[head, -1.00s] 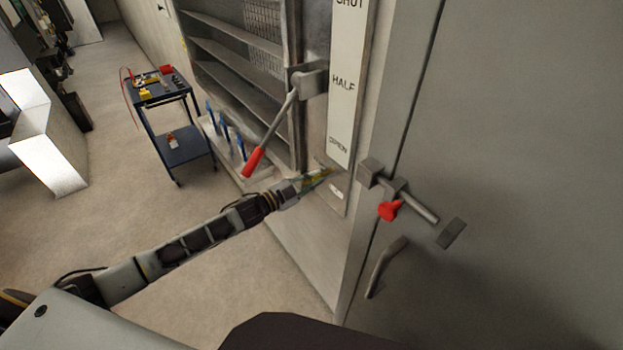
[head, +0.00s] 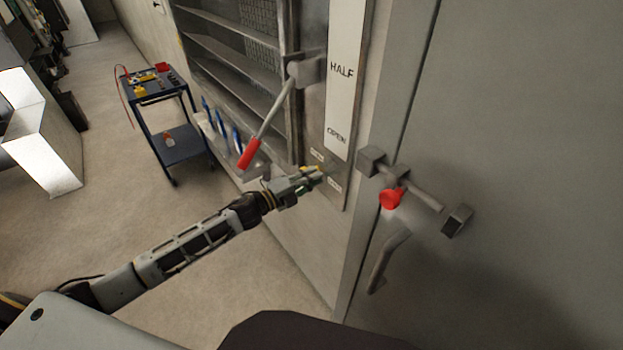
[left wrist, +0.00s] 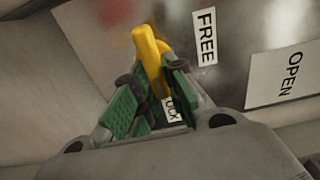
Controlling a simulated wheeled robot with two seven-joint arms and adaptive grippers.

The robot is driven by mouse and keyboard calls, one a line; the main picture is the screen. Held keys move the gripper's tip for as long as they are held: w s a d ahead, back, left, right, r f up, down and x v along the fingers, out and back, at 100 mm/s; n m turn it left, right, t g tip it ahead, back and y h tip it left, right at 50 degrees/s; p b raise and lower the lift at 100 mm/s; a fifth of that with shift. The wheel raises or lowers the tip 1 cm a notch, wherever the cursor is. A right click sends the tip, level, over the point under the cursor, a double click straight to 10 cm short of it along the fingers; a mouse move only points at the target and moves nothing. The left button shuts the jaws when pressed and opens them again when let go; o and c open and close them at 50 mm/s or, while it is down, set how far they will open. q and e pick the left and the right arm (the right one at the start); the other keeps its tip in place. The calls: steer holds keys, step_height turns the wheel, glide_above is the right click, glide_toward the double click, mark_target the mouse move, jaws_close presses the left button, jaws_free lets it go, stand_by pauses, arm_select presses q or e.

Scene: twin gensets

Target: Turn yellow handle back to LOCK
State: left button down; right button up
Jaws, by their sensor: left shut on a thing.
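The yellow handle (left wrist: 149,52) shows in the left wrist view on a grey metal plate. My left gripper (left wrist: 153,98), with green finger pads, is shut on it. A FREE label (left wrist: 205,36) is to the right of the handle. Another label (left wrist: 171,108), probably LOCK, is partly hidden behind the fingers. In the head view my left gripper (head: 318,174) is at the plate below the OPEN mark, and only a little of the yellow handle (head: 311,169) shows. My right gripper is not in view.
A lever with a red grip (head: 249,153) hangs left of the HALF/OPEN scale strip (head: 341,90). A grey door with a red-knobbed bolt (head: 391,198) and a pull handle (head: 388,261) is to the right. A blue cart (head: 160,100) stands at back left; floor is clear before it.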

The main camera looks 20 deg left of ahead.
arm_select(q)
steer(key=shift+f, duration=0.1)
stand_by(0.4)
steer(key=c, duration=1.5)
jaws_free()
steer(key=shift+o, duration=0.2)
steer(key=shift+s+a, duration=0.1)
steer(key=shift+s, duration=0.05)
steer(key=v, duration=1.1)
steer(key=shift+s+a, duration=0.2)
steer(key=shift+s, duration=0.05)
